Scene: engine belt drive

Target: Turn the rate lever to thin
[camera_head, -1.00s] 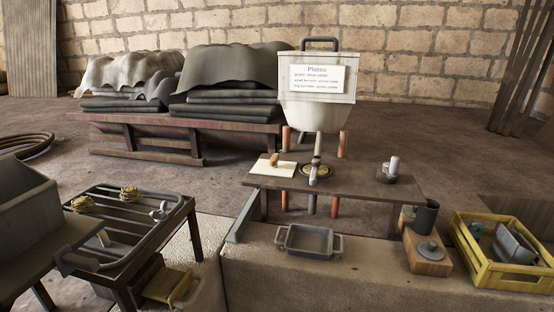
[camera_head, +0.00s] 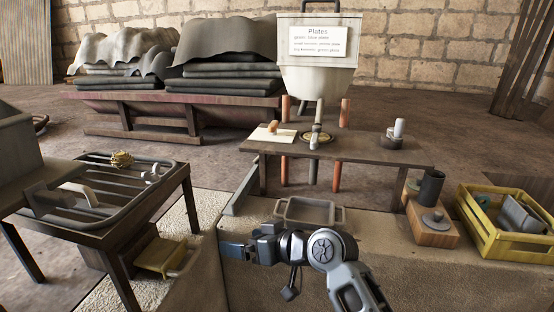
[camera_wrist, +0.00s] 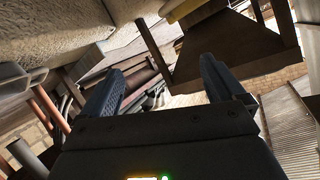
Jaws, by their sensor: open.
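Under the white hopper (camera_head: 317,78), a pale-tipped upright piece (camera_head: 316,137) stands over a dark round disc with a brass rim on the low dark table. It looks like a lever, but its markings are too small to read, so I cannot tell its setting. My gripper (camera_head: 228,249) is low in front of the table, pointing left, beside the grey tray and well apart from the lever-like piece. In the wrist view my gripper (camera_wrist: 162,80) shows two spread fingers with nothing between them. The lever-like piece cannot be made out there.
A grey two-handled tray (camera_head: 308,211) sits on the stone ledge. A wooden block (camera_head: 432,229) and yellow crate (camera_head: 500,232) stand right. A barred rack (camera_head: 120,180) with a grey handle-like part (camera_head: 80,194) stands left. A white card (camera_head: 270,135) and pale knob (camera_head: 398,128) are on the table.

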